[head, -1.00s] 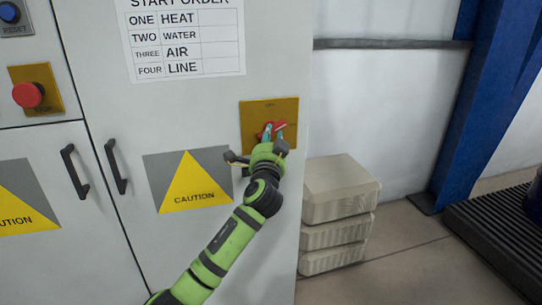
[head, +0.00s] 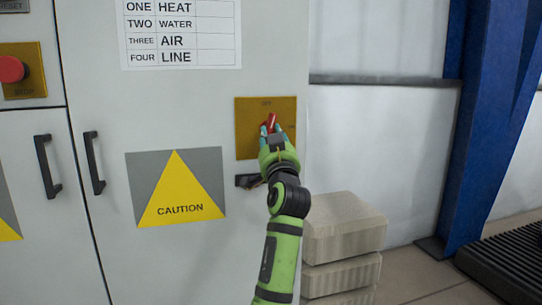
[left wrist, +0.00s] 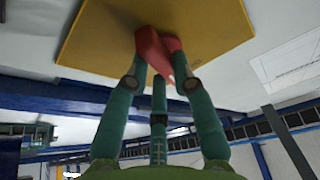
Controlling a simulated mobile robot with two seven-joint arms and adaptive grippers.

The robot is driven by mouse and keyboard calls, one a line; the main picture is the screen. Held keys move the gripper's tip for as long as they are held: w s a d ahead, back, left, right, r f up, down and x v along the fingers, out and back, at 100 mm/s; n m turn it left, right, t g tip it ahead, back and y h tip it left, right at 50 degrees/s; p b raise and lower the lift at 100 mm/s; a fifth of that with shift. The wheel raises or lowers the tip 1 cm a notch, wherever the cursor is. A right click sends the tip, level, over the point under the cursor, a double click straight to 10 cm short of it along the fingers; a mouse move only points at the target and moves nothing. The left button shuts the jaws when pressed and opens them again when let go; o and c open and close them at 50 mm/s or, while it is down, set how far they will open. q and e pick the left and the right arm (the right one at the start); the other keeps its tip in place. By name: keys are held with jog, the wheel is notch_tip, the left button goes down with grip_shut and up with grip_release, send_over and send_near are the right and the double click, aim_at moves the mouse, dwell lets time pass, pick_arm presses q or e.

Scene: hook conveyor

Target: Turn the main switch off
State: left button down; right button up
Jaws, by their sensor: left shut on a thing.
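The main switch is a red handle (head: 270,120) on a yellow-gold plate (head: 246,140) on the light grey cabinet. A small label, apparently OFF, is at the plate's top edge. The handle now points roughly up, tilted slightly. My left gripper (head: 270,132) is at the plate and shut on the handle. In the left wrist view the fingers of my gripper (left wrist: 160,76) close around the red handle (left wrist: 152,48), in front of the plate (left wrist: 100,38). The fingers hide part of the handle and the plate's middle. My right gripper is in no view.
Left of the switch are a caution sign (head: 178,190), black door handles (head: 94,163) and a red stop button (head: 11,69). A start order sheet (head: 180,35) is above. Stacked pale blocks (head: 342,228) stand on the floor right of the cabinet.

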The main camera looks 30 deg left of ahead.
pick_arm(q)
jog(key=shift+w+d+r+n+g+y+b, duration=0.1)
jog(key=shift+n+g+y+b, duration=0.45)
jog(key=shift+n+b, duration=1)
jog(key=shift+d+r+n+g+y+b, duration=0.1)
jog(key=shift+n+g+y+b, duration=0.25)
jog(key=shift+n+y+b, duration=0.8)
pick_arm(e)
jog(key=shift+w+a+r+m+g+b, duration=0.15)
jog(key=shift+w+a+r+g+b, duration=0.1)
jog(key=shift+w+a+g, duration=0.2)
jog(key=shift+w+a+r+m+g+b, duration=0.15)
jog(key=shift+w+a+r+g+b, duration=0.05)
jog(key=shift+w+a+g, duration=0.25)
pick_arm(q)
jog(key=shift+h, duration=0.4)
jog(key=c, duration=1)
grip_release()
jog(key=shift+c, duration=0.2)
jog(key=shift+f, duration=0.1)
